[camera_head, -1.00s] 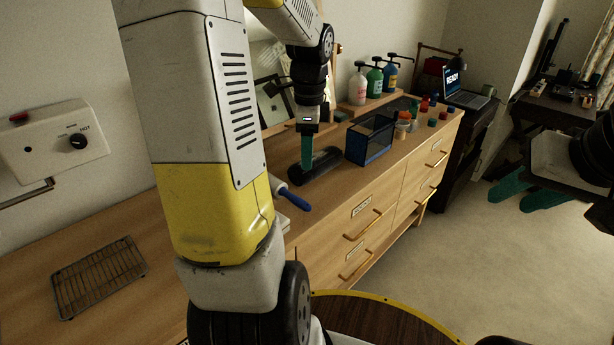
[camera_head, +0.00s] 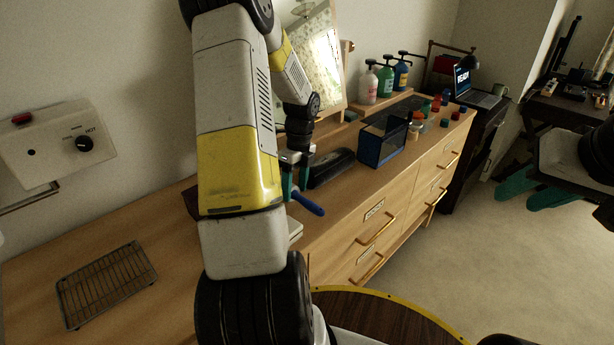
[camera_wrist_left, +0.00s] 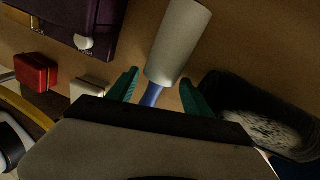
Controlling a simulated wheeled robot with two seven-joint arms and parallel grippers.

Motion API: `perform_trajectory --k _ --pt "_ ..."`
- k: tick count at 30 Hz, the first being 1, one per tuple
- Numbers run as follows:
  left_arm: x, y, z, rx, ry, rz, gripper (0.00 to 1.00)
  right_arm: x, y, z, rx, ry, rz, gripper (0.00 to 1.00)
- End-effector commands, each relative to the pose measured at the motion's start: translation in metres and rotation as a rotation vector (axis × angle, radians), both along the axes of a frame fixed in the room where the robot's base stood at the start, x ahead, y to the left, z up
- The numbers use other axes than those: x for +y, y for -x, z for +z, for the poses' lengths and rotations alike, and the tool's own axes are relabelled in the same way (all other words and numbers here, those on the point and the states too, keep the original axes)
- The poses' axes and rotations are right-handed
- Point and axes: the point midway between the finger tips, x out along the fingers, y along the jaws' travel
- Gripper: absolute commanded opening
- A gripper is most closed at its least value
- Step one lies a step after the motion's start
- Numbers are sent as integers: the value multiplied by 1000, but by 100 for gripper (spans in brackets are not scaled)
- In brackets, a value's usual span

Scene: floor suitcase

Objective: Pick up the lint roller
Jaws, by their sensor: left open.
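The lint roller lies on the wooden dresser top. Its blue handle (camera_head: 308,203) shows in the head view, while my left arm hides its roller head. In the left wrist view its pale roller (camera_wrist_left: 180,42) points up and away, with the blue handle (camera_wrist_left: 152,95) between my fingers. My left gripper (camera_head: 296,182) is open above the dresser at the lint roller. Its teal fingers stand on either side of the handle in the left wrist view (camera_wrist_left: 158,90), with gaps to both sides. My right gripper (camera_head: 535,190) is open and empty, over the floor at the right.
A long black object (camera_head: 332,168) lies close beside the left gripper. A blue-edged bin (camera_head: 383,145), pump bottles (camera_head: 385,80) and small coloured items stand farther right. A dark purple item (camera_wrist_left: 75,25) and a red box (camera_wrist_left: 36,72) lie left in the wrist view. A wire rack (camera_head: 107,283) lies front left.

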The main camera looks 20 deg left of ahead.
Motion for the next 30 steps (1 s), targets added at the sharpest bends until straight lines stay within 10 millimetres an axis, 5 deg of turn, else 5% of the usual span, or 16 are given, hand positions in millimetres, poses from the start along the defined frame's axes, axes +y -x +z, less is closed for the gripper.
perform_trajectory --k 9,18,26,30 --pt "0 1 -7 -2 0 1 59 0 0 0 0 0 0 36" --pt "0 1 -7 -2 0 1 3 0 0 0 0 0 0 36" --pt "0 0 -4 -3 0 1 3 0 0 0 0 0 0 36" --pt "0 0 15 -7 -2 1 3 0 0 0 0 0 0 36"
